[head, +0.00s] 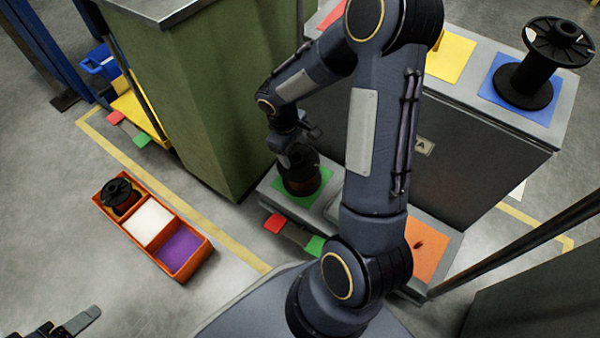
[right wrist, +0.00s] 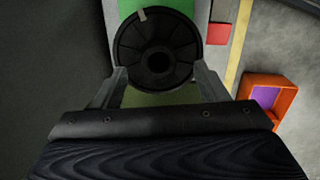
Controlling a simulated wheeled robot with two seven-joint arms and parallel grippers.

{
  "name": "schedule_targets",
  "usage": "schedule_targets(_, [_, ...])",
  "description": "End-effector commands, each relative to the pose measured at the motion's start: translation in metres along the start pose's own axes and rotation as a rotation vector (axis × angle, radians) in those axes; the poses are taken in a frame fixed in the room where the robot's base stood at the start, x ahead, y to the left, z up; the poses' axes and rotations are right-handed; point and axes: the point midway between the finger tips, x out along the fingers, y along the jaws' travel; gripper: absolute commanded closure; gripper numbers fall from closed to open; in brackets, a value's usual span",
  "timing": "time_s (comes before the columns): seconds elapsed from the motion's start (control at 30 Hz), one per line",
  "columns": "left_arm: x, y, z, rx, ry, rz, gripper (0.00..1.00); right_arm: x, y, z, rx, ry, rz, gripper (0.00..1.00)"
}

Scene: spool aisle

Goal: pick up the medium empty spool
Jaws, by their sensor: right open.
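A black spool (head: 301,177) stands upright on a green mat on a low grey step, partly hidden by my right gripper. A reddish-brown band shows low on it. In the right wrist view its round black flange (right wrist: 158,30) has a centre hole and a pale mark. My right gripper (head: 291,138) is open above it, with one finger at each side of the flange; contact cannot be told. A larger, bare black spool (head: 527,72) stands on a blue mat at the right. Which is the medium one is unclear. Part of my left gripper (head: 72,325) shows at the lower left.
A green cabinet (head: 215,100) stands close left of my right gripper. A grey cabinet (head: 470,160) stands to the right. Floor around the bin is clear.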

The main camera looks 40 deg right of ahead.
Motion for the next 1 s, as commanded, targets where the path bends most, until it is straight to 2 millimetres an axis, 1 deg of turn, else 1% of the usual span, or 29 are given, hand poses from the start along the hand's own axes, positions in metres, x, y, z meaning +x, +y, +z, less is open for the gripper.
schedule_targets(0.03, [0.010,-0.004,0.005,0.000,0.000,0.000,0.37,0.015,0.001,0.000,0.002,-0.002,-0.001,0.33])
schedule_targets(0.1, [0.015,-0.007,0.008,0.000,0.000,0.000,0.37,0.026,0.002,0.000,0.002,-0.002,-0.002,0.33])
schedule_targets(0.17, [0.018,-0.008,0.009,0.000,0.000,0.000,0.37,0.033,0.002,0.000,0.000,-0.002,-0.002,0.33])
schedule_targets(0.23, [0.019,-0.009,0.010,0.000,0.000,0.000,0.37,0.037,0.003,0.000,0.000,-0.001,-0.001,0.33])
schedule_targets(0.43, [0.017,-0.008,0.009,0.000,0.000,0.000,0.37,0.035,0.003,0.000,0.000,0.000,-0.001,0.33])
schedule_targets(0.47, [0.017,-0.008,0.009,0.000,0.000,0.000,0.37,0.035,0.003,0.000,0.000,0.000,-0.001,0.36])
schedule_targets(0.93, [0.017,-0.008,0.009,0.000,0.000,0.000,0.37,0.035,0.003,0.000,0.001,0.000,-0.001,0.97])
schedule_targets(0.97, [0.017,-0.008,0.009,0.000,0.000,0.000,0.37,0.035,0.003,0.000,0.001,0.000,-0.001,1.00])
schedule_targets(1.0, [0.017,-0.008,0.009,0.000,0.000,0.000,0.37,0.034,0.004,-0.001,0.001,0.003,0.001,1.00])
